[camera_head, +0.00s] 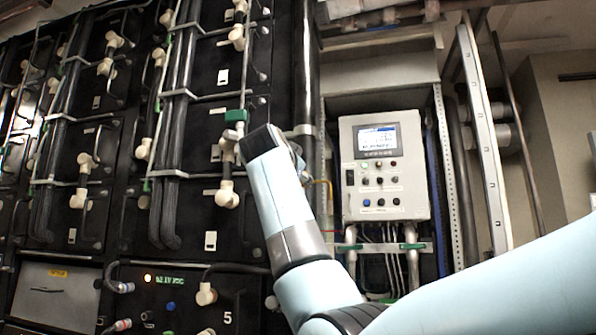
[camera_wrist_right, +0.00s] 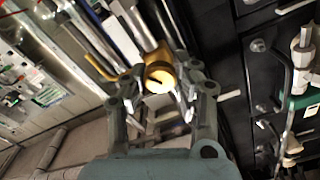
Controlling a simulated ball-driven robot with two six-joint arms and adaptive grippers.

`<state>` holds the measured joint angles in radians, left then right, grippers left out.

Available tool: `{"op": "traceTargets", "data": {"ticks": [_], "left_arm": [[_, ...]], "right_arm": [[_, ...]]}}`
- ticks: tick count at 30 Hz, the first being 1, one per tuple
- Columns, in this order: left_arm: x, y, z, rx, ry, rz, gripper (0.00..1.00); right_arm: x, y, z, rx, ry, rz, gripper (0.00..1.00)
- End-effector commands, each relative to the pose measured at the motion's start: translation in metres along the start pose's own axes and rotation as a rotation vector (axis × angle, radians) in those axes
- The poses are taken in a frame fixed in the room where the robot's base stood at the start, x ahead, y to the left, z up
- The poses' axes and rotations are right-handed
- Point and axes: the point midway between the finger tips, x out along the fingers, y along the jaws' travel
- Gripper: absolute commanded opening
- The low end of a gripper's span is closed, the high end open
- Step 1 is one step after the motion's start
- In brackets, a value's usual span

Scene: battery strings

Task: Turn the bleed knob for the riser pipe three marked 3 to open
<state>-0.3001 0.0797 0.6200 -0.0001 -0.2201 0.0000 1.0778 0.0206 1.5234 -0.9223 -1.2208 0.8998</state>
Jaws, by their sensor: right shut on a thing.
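My right gripper (camera_wrist_right: 160,88) is shut on a round yellow knob (camera_wrist_right: 159,76), with one finger on each side of it in the right wrist view. The knob has a bright face with a short dark mark across it. Pipes and rods run past behind it. In the head view my right arm reaches up to the rack's right edge, and its wrist hides the fingers and the knob. A dark vertical pipe (camera_head: 307,70) stands beside that wrist. I cannot read a number 3 in either view. My left gripper is not in view.
A black battery rack (camera_head: 200,235) with white fittings and grey pipes fills the left. A grey control box (camera_head: 409,192) with a lit screen (camera_head: 377,140) is right of my wrist. A white ladder-like rail (camera_head: 483,140) stands farther right.

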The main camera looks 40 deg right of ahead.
Motion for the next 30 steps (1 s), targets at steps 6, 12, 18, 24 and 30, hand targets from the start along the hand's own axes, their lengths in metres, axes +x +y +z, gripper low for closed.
{"op": "traceTargets", "data": {"ticks": [6,12,18,24,30], "left_arm": [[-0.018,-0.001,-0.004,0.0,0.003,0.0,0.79],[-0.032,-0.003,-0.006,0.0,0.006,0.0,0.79],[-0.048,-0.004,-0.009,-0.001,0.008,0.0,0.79],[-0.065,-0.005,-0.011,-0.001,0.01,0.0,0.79],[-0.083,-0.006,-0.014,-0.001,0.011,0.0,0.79]], "right_arm": [[0.0,-0.002,-0.002,-0.204,-0.002,0.0,0.0],[0.0,-0.002,-0.002,-0.395,-0.002,0.001,0.0],[0.0,-0.003,-0.002,-0.585,-0.001,0.0,0.0],[0.0,-0.004,-0.002,-0.774,-0.002,-0.001,0.0],[0.0,-0.004,-0.002,-0.965,-0.001,-0.001,0.0]]}}
